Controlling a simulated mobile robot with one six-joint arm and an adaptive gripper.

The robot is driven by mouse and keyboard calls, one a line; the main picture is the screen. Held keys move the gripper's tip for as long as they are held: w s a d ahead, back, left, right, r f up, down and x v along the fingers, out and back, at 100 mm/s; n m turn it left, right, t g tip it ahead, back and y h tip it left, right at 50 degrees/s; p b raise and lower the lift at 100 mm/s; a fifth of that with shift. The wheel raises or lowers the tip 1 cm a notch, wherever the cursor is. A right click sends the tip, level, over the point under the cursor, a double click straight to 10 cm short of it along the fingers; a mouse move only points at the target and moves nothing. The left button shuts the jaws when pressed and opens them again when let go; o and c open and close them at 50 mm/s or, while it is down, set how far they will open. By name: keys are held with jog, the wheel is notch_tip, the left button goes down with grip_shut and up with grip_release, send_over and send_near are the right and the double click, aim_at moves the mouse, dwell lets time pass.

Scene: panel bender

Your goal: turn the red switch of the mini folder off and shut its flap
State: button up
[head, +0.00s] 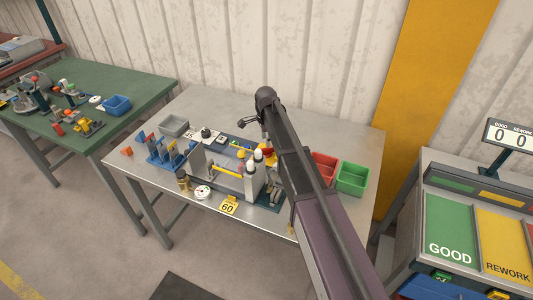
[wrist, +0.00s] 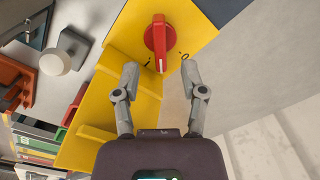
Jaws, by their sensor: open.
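In the wrist view the red switch (wrist: 158,38) sits on a yellow plate (wrist: 195,28) marked I and O. Its handle points toward my gripper, its white line between the two marks and nearer the I. My gripper (wrist: 160,78) is open, its fingertips just short of the handle's end, one to each side, with nothing between them. In the head view the mini folder (head: 226,169) stands on the grey table, with a yellow bar across it. My arm covers part of its right side. I cannot make out the flap or its position.
On the grey table (head: 310,129), blue racks (head: 165,155) stand left of the folder, red (head: 324,167) and green bins (head: 352,178) right. A yellow 60 sign (head: 229,207) is in front. In the wrist view a round grey knob (wrist: 54,62) lies left of the plate.

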aim_at(266, 148)
jog(key=shift+f+b, duration=2.4)
jog(key=shift+f, duration=0.3)
grip_shut()
